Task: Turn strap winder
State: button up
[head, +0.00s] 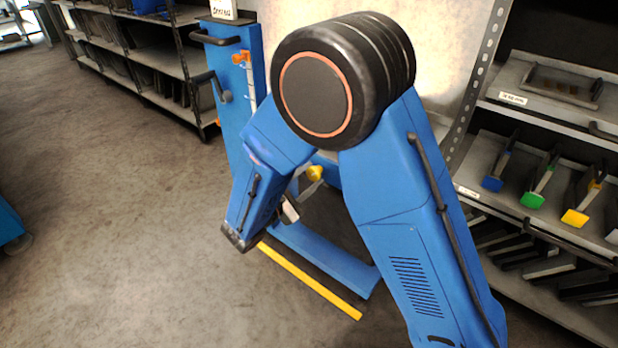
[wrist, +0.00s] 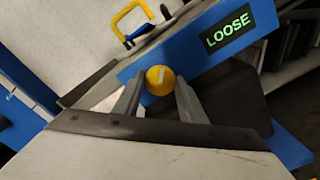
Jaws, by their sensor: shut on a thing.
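The strap winder shows as a round yellow knob with a pale mark on its face. In the wrist view the knob (wrist: 160,79) sits between the two grey fingers of my gripper (wrist: 158,92), which is shut on it. A blue panel behind it carries a dark display (wrist: 228,35) reading "LOOSE" in green letters. In the head view the yellow knob (head: 315,173) shows in the gap between my blue arm links. My gripper (head: 291,208) is mostly hidden there by my arm.
A yellow handle (wrist: 132,20) stands above the knob in the wrist view. A blue cart frame (head: 320,255) stands behind my arm, with a yellow floor line (head: 310,281) before it. Shelves (head: 545,140) hold coloured-end tools at right. Open floor lies at left.

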jog(key=m, duration=0.5)
dwell(0.6)
jog(key=o, duration=1.1)
jog(key=shift+c, duration=0.2)
jog(key=v, duration=1.7)
jog(key=shift+s, duration=0.2)
jog(key=shift+a+f, duration=0.1)
jog(key=shift+a, duration=0.05)
jog(key=shift+c, duration=0.2)
